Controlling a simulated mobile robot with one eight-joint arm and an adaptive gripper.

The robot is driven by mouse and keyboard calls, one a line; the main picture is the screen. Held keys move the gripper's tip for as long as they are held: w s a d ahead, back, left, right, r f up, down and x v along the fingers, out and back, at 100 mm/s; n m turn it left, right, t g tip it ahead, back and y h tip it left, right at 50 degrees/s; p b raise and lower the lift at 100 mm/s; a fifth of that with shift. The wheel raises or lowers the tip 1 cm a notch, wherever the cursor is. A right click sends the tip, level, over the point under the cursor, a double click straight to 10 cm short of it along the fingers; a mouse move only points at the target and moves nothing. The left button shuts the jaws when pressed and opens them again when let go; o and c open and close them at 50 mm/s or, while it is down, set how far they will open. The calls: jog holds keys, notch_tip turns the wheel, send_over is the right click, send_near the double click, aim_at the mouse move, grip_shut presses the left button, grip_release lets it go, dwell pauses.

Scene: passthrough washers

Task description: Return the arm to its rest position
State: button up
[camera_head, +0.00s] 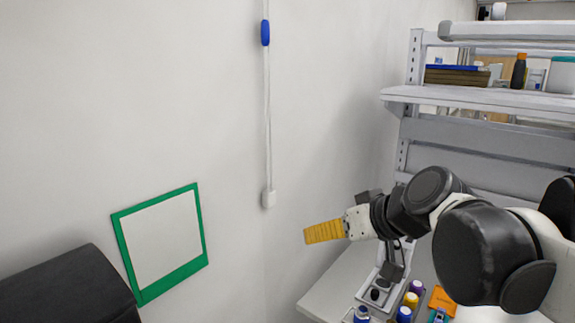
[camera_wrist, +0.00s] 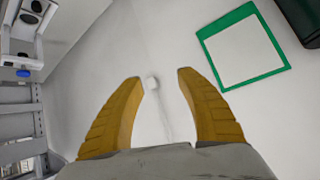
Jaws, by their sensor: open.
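My gripper (camera_head: 308,234) has ridged yellow fingers and points left, held above the near left part of a light bench (camera_head: 327,292), in front of the white wall. The wrist view shows my gripper (camera_wrist: 157,76) with its two fingers spread apart and nothing between them. My arm is bent and reaches in from the right in the head view.
A grey shelf rack (camera_head: 480,97) stands behind my arm. Several capped bottles (camera_head: 404,314) and an orange item (camera_head: 441,300) lie on the bench below. A green-framed panel (camera_head: 203,225) hangs on the wall. A black object (camera_head: 65,290) is at the lower left. Space left of my gripper is clear.

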jog(key=s+d+f+m+h+b, duration=0.1)
jog(key=s+d+f+h+b, duration=0.1)
jog(key=f, duration=0.8)
jog(key=s+d+f+m+g+h+b, duration=0.1)
jog(key=s+d+f+b, duration=0.4)
jog(key=f, duration=0.5)
jog(key=s+d+f+m+h+b, duration=0.2)
jog(key=s+f+b, duration=0.4)
jog(key=s+f, duration=0.3)
jog(key=shift+d+f+m+g+h, duration=0.3)
jog(key=shift+d+f+h, duration=0.2)
jog(key=shift+d+f, duration=0.55)
jog(key=shift+d+r, duration=0.15)
jog(key=shift+r, duration=0.05)
